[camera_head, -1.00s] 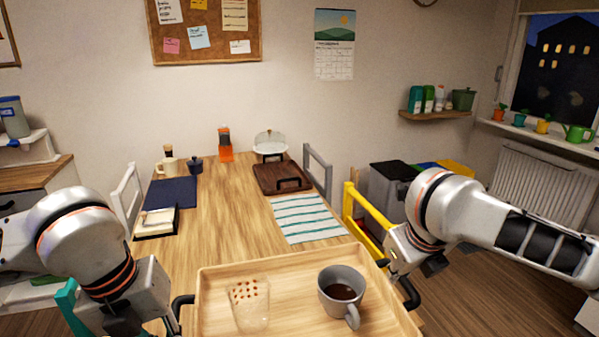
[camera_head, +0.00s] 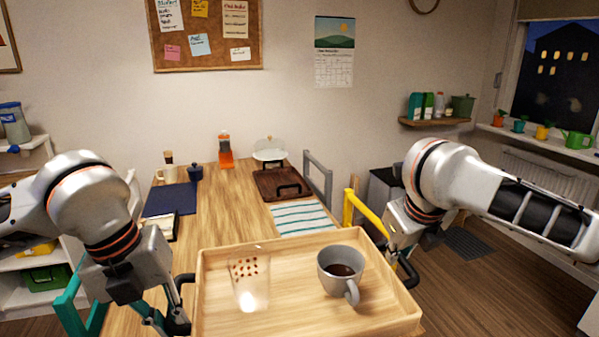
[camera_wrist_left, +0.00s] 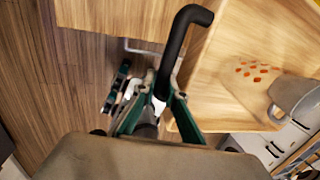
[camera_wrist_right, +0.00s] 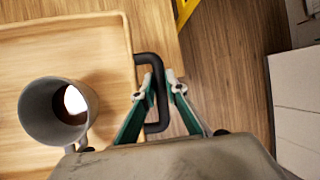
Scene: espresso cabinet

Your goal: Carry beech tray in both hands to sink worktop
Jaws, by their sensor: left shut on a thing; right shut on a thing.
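The beech tray (camera_head: 300,318) has raised rims and black side handles. It is held up in front of me, over the near end of the dining table. On it stand a clear glass with red dots (camera_head: 248,280) at left and a grey mug of dark coffee (camera_head: 341,272) at right, both upright. My left gripper (camera_head: 178,312) is shut on the left black handle, which also shows in the left wrist view (camera_wrist_left: 176,45). My right gripper (camera_head: 401,262) is shut on the right black handle, seen in the right wrist view (camera_wrist_right: 152,92).
The wooden table (camera_head: 232,205) holds a striped cloth (camera_head: 302,217), a dark brown tray (camera_head: 275,184), a navy mat (camera_head: 171,199) and a bottle (camera_head: 225,150). A yellow chair (camera_head: 366,218) stands at the table's right, a teal chair (camera_head: 68,305) at the near left. Open floor lies at right.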

